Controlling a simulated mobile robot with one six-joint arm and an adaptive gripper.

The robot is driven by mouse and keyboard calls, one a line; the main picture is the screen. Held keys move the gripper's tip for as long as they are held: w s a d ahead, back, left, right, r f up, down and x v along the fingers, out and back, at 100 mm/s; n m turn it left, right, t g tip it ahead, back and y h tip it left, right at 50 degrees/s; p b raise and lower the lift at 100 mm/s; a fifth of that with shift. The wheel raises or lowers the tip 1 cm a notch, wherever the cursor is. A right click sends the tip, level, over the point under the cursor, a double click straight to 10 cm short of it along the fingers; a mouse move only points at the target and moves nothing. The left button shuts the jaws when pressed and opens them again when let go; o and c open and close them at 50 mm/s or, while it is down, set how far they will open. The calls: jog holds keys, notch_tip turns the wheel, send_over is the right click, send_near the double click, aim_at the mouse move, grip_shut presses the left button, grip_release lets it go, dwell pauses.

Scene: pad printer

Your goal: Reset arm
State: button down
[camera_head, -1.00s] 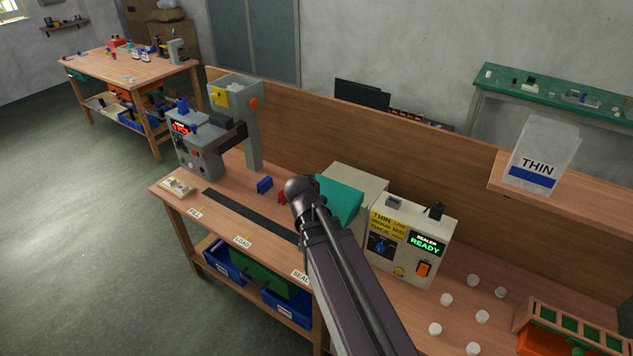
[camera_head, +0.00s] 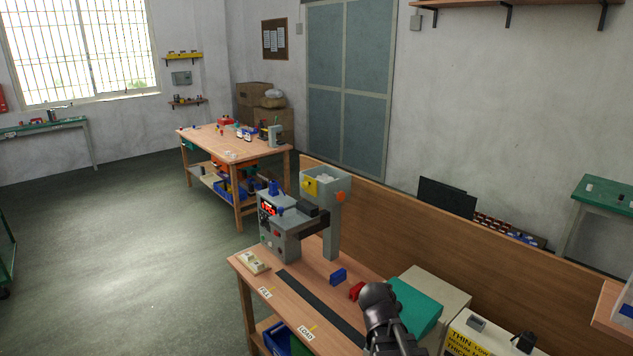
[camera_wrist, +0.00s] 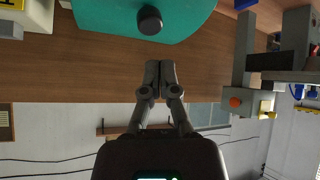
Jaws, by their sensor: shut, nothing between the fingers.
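My gripper (camera_wrist: 160,70) shows in the wrist view with its two fingers together and nothing between them. It is in front of the brown wooden back panel (camera_wrist: 75,65), near a teal cover (camera_wrist: 110,12) with a dark round knob (camera_wrist: 150,20). In the head view a dark joint and link of my arm show at the bottom, in front of the teal cover (camera_head: 418,308). My gripper is not visible there. The grey pad printer (camera_head: 278,243) stands on the bench (camera_head: 318,268) to the left of my arm.
A blue block (camera_head: 338,276) and a red block (camera_head: 356,291) lie by the dark strip (camera_head: 315,305) on the bench. A cream fixture (camera_head: 253,263) sits at the bench's left end. A second workbench (camera_head: 225,140) stands farther back. The floor at left is clear.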

jog(key=s+a+f+n+g+y, duration=0.2)
jog(key=s+a+f+g, duration=0.1)
jog(key=s, duration=0.3)
jog(key=s+a+f+n+g+y, duration=0.2)
jog(key=s+a+f+g+y, duration=0.1)
jog(key=s+g, duration=0.2)
jog(key=s, duration=0.2)
jog(key=shift+s+n, duration=0.3)
